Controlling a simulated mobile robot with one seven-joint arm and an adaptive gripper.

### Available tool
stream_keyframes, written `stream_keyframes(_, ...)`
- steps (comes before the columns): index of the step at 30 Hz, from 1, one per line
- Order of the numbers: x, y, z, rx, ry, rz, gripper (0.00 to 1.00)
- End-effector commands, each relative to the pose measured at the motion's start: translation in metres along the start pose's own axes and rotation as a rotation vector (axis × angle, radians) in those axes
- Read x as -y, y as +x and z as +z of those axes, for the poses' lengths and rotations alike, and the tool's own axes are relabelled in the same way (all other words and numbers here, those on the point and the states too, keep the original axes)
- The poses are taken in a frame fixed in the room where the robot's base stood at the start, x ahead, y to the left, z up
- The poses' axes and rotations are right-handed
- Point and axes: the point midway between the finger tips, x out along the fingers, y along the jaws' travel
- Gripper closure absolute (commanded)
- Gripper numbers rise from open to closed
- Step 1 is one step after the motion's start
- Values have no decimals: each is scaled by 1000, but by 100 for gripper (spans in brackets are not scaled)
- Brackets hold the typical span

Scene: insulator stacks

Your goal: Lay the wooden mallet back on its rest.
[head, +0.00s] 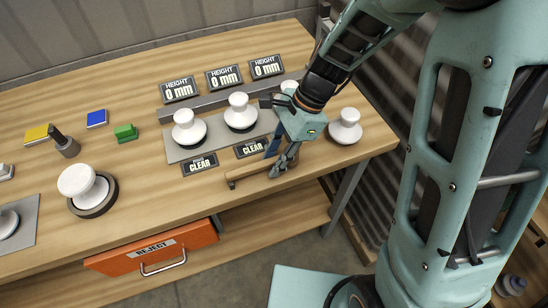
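A long, thin wooden piece that looks like the mallet (246,178) lies near the front edge of the table, with a small upright block at its left end. My gripper (281,167) points down over the right part of this piece, with its fingers at or against it. The view is too small to tell whether the fingers are closed around it. I cannot make out a separate rest; the gripper may hide part of it.
White insulators (188,131) stand on a grey plate (178,154) left of my gripper. Another insulator (345,127) stands close on its right. "CLEAR" signs (199,164) lie in front of the plate. An orange reject drawer (152,249) hangs below the table's front edge.

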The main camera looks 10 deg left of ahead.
Motion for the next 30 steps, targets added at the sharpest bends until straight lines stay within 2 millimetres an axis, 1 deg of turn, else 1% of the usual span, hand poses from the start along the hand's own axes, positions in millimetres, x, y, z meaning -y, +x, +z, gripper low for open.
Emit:
stream_keyframes(9, 0, 0, 0, 0, 0, 0, 66)
stream_keyframes(11, 0, -3, 0, -1, 0, -1, 66)
stream_keyframes(13, 1, -9, 0, -1, 0, -4, 66)
stream_keyframes(17, 2, -32, 0, -2, 0, -6, 66)
stream_keyframes(24, 1, -84, 0, -2, -1, -5, 66)
stream_keyframes(27, 1, -100, -1, -2, 1, -5, 66)
stream_keyframes(30, 1, -112, 0, -1, 0, -3, 66)
